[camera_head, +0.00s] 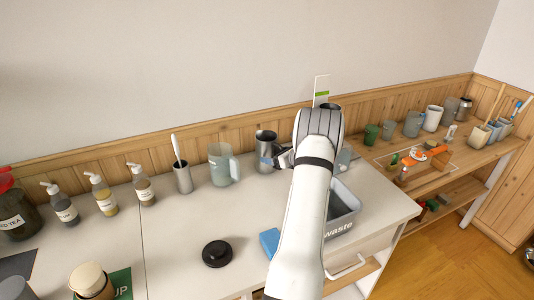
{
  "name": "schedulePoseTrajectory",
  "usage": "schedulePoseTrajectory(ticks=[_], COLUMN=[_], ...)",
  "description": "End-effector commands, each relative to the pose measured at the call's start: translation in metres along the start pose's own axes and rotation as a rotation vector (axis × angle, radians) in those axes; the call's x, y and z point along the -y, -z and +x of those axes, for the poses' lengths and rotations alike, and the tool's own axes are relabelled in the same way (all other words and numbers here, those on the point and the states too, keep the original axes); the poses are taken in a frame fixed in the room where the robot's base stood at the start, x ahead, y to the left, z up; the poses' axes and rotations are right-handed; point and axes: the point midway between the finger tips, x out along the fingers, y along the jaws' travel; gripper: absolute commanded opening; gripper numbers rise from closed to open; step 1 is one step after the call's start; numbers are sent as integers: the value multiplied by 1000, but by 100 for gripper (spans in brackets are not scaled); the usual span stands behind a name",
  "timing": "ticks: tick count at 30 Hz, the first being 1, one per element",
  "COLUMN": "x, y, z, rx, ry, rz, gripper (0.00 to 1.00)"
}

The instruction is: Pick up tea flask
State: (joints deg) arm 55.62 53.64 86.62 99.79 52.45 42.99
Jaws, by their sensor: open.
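A steel vessel (264,146) with a dark open-looking top stands upright on the white counter near the back wall, left of my arm. It may be the tea flask, but I see no label on it. My gripper (279,158) is open just right of this vessel, with its fingers close to the vessel's side. I cannot tell whether they touch it. My arm hides the counter to the right of the gripper. A steel flask-like container (463,110) also stands on the far right wooden counter.
A glass pitcher (220,166) and a steel cup (183,179) with a white-handled tool stand left of the vessel. Several pump bottles are further left. A black round lid (216,253) and blue block (270,242) lie in front. A grey waste bin (344,208) is right.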

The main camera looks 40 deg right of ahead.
Motion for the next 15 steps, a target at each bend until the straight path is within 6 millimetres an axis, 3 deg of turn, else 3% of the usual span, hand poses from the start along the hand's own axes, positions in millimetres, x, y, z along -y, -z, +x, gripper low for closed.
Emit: schedulePoseTrajectory(ticks=[15], x=[-1], y=[0], z=[0], rx=[0], ry=[-1], rz=[-1], gripper=[43])
